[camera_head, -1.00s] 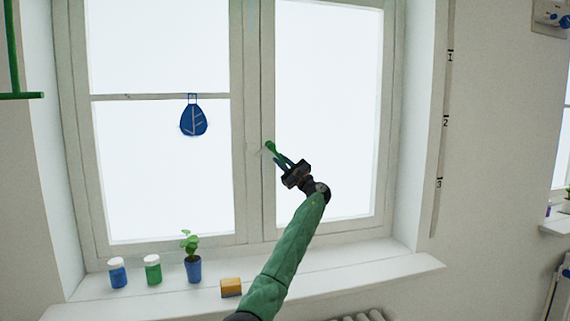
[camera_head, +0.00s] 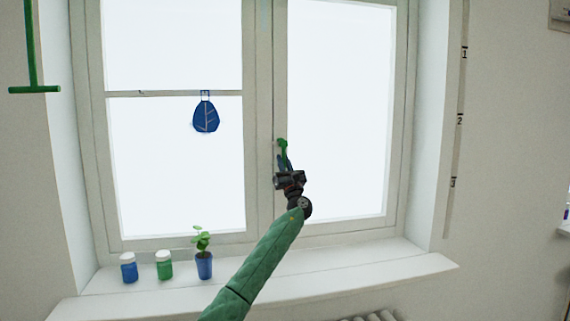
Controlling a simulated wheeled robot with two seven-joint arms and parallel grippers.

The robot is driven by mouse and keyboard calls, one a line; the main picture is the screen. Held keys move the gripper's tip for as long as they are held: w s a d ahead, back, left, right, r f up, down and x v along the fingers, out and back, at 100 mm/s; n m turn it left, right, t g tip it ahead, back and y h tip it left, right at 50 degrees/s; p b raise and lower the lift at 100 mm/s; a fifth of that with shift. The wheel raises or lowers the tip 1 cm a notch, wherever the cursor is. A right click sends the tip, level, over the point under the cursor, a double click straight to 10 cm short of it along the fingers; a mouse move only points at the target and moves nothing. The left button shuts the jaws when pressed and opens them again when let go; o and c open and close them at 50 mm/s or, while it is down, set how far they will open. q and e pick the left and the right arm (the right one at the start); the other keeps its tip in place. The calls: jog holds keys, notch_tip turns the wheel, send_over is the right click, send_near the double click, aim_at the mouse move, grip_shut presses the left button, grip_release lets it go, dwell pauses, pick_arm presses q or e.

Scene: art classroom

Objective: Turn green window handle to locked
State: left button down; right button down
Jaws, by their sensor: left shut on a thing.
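The green window handle (camera_head: 283,146) is on the middle frame post of the white window (camera_head: 265,120), between the two panes. Its visible part is near vertical, with its top end at the post and its lower part running down into the jaws. My left gripper (camera_head: 285,164) comes up from below and is shut on the lower part of the handle, which the fingers partly hide. My right gripper is out of view.
On the white sill (camera_head: 360,275) stand a blue jar (camera_head: 129,270), a green jar (camera_head: 164,268) and a potted plant (camera_head: 204,265), left of my arm. The sill's right part is clear.

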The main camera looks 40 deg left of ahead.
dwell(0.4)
pick_arm(q)
jog(key=c, duration=1.4)
grip_release()
